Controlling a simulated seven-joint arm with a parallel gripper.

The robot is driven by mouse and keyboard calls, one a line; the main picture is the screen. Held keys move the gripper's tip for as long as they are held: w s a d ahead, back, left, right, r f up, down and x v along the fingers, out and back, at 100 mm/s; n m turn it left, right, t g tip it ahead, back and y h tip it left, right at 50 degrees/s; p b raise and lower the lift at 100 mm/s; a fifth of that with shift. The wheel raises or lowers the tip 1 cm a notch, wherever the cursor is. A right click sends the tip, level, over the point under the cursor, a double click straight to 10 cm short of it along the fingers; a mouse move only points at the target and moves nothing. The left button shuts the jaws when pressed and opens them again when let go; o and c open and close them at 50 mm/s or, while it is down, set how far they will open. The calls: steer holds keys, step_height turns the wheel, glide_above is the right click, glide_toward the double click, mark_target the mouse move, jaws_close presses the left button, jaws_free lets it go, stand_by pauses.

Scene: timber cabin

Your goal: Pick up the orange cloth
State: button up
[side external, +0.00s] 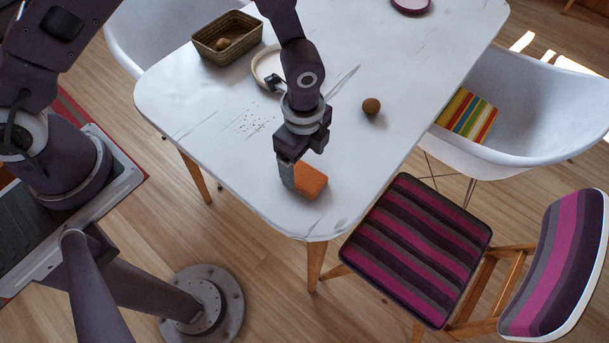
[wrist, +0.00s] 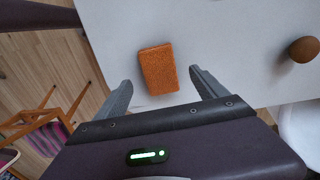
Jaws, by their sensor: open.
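The orange cloth (side external: 310,180) is a small, thick rectangular block lying flat near the front corner of the white table. My gripper (side external: 287,182) is low over the table, right beside the cloth, and hides part of it in the side view. In the wrist view the cloth (wrist: 159,69) lies just ahead of my open gripper (wrist: 164,80), roughly between its two fingers. The fingers stand apart on either side with clear space to the cloth. Nothing is held.
A brown ball (side external: 371,106) sits on the white table (side external: 390,75) right of my gripper. Behind stand a pale plate (side external: 263,72) and a woven basket (side external: 212,47) with a brown round item. Dark crumbs lie on the left. Chairs border the table.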

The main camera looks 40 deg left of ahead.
mark_target(304, 175)
step_height(304, 175, down, 4)
steer(key=shift+d+f, duration=0.1)
steer(key=shift+f, duration=0.05)
steer(key=c, duration=1.5)
step_height(304, 175, up, 10)
steer(key=shift+r, duration=0.1)
